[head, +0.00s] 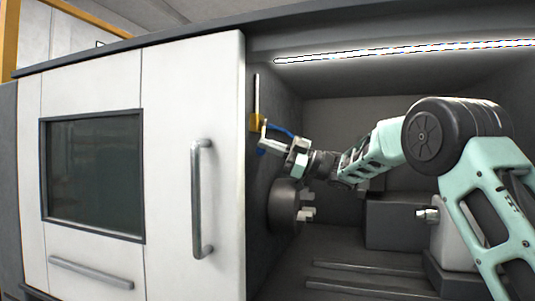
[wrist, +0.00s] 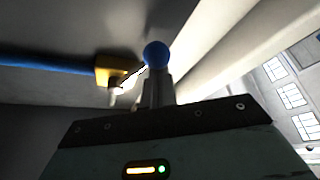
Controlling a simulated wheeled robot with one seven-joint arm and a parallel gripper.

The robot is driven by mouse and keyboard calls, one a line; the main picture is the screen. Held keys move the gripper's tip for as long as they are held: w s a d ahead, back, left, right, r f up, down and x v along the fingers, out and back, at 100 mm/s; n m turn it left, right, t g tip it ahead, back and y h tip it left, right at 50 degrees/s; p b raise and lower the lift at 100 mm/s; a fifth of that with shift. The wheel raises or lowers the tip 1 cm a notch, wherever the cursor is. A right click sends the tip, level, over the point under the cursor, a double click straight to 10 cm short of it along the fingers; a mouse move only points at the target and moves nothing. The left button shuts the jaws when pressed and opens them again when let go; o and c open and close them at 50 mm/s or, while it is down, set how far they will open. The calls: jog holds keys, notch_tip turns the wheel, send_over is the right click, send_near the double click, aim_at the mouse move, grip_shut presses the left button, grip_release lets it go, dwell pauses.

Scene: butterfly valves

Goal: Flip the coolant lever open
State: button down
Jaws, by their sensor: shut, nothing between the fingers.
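The coolant valve has a small yellow body (head: 257,122) on the inner left wall of the machine, just inside the door edge; it also shows in the wrist view (wrist: 116,69). A short lever with a blue ball knob (wrist: 155,53) sits to the right of the body there; the knob shows below the body in the head view (head: 261,151). My gripper (head: 265,143) is shut and empty, with its fingertips close to the knob. In the wrist view the fingers (wrist: 158,88) are directly below the knob; I cannot tell whether they touch it.
A blue hose (wrist: 45,64) runs from the valve body. A pale upright pipe (head: 257,94) rises above it. A dark chuck (head: 284,206) is below my gripper. The white door (head: 193,160) with its long handle (head: 202,200) stands at the left.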

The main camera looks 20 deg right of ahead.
jog(key=shift+w+d+f+n+g+b, duration=0.2)
jog(key=shift+w+d+n+g, duration=0.15)
jog(key=shift+n, duration=0.35)
jog(key=shift+w+d+f+n+g+b, duration=0.15)
jog(key=shift+w+d+n+g, duration=0.2)
jog(key=shift+n, duration=0.35)
jog(key=shift+w+d+f+n+g+b, duration=0.2)
jog(key=shift+w+n, duration=0.25)
jog(key=shift+n, duration=0.25)
jog(key=shift+w, duration=0.1)
